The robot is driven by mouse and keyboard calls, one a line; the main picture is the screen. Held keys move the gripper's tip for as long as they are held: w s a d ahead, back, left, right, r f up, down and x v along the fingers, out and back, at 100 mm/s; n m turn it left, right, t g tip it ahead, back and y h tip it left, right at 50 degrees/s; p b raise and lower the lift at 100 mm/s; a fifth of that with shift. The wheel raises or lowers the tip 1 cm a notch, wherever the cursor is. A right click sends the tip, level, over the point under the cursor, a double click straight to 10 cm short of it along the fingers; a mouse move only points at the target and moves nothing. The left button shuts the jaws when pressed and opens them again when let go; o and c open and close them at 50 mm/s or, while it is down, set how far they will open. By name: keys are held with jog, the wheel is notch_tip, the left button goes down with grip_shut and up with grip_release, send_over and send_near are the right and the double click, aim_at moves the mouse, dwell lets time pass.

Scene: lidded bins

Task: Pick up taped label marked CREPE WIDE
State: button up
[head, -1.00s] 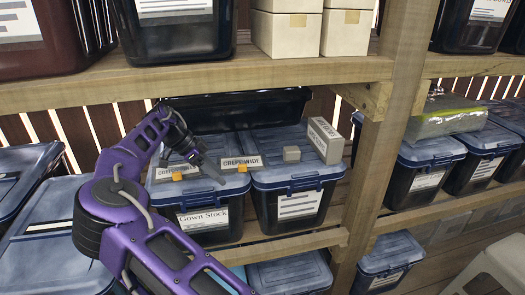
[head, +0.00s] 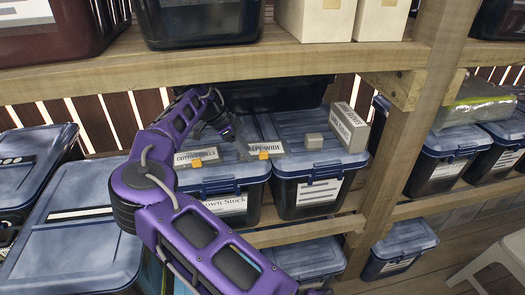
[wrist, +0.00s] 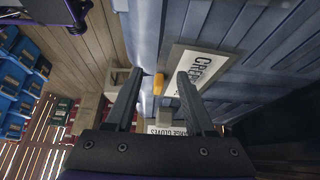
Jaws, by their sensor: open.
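The CREPE WIDE label (head: 268,147) is a pale plate with black letters and an orange tab on its front, on the lids of the middle-shelf bins. My gripper (head: 243,152) is open at its left end and hides the first letters. In the wrist view, the label (wrist: 203,66) lies beside and beyond the right fingertip, and the orange tab (wrist: 158,84) shows between the fingertips of my gripper (wrist: 163,78). I cannot tell whether a finger touches the label. Nothing is held.
A second label (head: 196,157), reading COTTON and more, stands to the left on the Gown Stock bin (head: 222,190). A small grey block (head: 314,141) and a gloves box (head: 348,127) sit on the right bin (head: 310,185). The upper shelf (head: 220,66) runs overhead, and a post (head: 405,130) stands right.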

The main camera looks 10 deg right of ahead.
aim_at(264, 152)
jog(key=d, duration=0.5)
jog(key=shift+d, duration=0.15)
jog(key=shift+f, duration=0.5)
grip_shut()
